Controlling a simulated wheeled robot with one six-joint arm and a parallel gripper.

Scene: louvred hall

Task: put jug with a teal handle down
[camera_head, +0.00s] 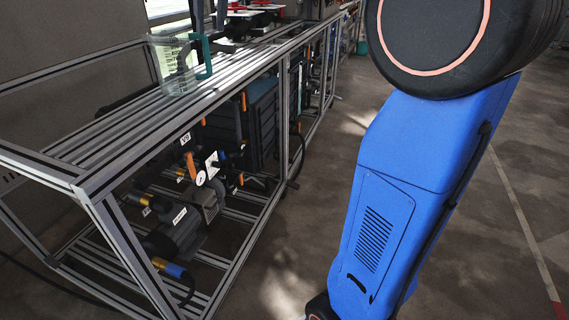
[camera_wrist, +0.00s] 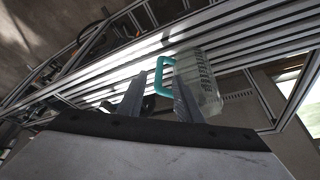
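The clear jug (camera_head: 172,68) with a teal handle (camera_head: 204,56) stands upright on the metal slats of the frame bench (camera_head: 115,130), near its far left part. In the wrist view the jug (camera_wrist: 207,84) shows dark markings on its side, and its teal handle (camera_wrist: 158,78) faces my gripper. My gripper (camera_wrist: 160,86) has its two grey fingers apart, one on each side of the handle's bar. The right finger lies between the bar and the jug's body. A gap shows between the left finger and the handle. The head view shows my gripper (camera_head: 205,45) small, at the handle.
The slatted bench top is bare in front of the jug. Red and white items (camera_head: 252,10) stand farther back on the bench line. Pumps, gauges and valves (camera_head: 195,205) fill the space below. Open floor (camera_head: 300,240) lies right of the bench.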

